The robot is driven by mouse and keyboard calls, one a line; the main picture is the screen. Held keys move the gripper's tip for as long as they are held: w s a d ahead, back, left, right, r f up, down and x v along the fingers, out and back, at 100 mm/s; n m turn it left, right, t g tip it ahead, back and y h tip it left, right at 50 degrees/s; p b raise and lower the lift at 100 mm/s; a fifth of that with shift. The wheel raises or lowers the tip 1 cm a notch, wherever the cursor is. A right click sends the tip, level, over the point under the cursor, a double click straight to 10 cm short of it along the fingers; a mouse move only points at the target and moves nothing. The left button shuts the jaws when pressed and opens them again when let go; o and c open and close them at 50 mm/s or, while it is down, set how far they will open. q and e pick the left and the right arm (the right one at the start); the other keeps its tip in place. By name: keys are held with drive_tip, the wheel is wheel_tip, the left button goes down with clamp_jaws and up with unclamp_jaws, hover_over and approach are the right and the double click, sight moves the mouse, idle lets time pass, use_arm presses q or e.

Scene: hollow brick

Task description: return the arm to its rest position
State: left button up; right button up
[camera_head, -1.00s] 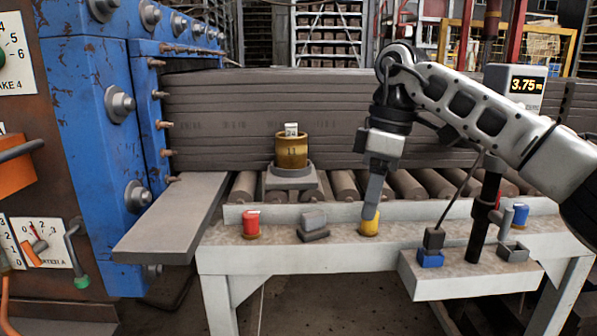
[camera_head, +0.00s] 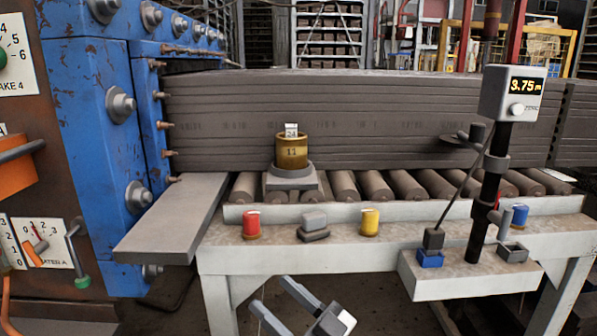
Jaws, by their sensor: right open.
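My right gripper (camera_head: 269,293) shows at the bottom edge, low in front of the bench (camera_head: 225,258). Its two grey fingers are spread apart with nothing between them. The rest of my right arm is out of the picture, below the frame. My left arm and gripper are not in view.
On the bench stand a red cylinder (camera_head: 251,225), a grey block (camera_head: 314,222) and a yellow cylinder (camera_head: 370,222). A brass pot (camera_head: 291,152) stands by the rollers. A post with a display (camera_head: 512,95) rises at right. The blue press (camera_head: 90,150) fills the left.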

drive_tip(key=s+d+f+m+t+h, duration=0.1)
drive_tip(key=s+d+f+m+h, duration=0.25)
drive_tip(key=d+f+h, duration=0.35)
drive_tip(key=s+d+f+m+t+h, duration=0.1)
drive_tip(key=s+d+f+m+h, duration=0.1)
drive_tip(key=d+f+m+h, duration=0.45)
drive_tip(key=s+d+f+n+g+h, duration=0.1)
drive_tip(key=s+f+g, duration=0.1)
drive_tip(key=s+f, duration=0.3)
drive_tip(key=s+d+f+n+g+h, duration=0.1)
drive_tip(key=s+d+f+g, duration=0.1)
drive_tip(key=s+f, duration=0.4)
drive_tip(key=shift+s+d+f+g, duration=0.15)
drive_tip(key=shift+d+f+g, duration=0.1)
drive_tip(key=shift+g, duration=0.35)
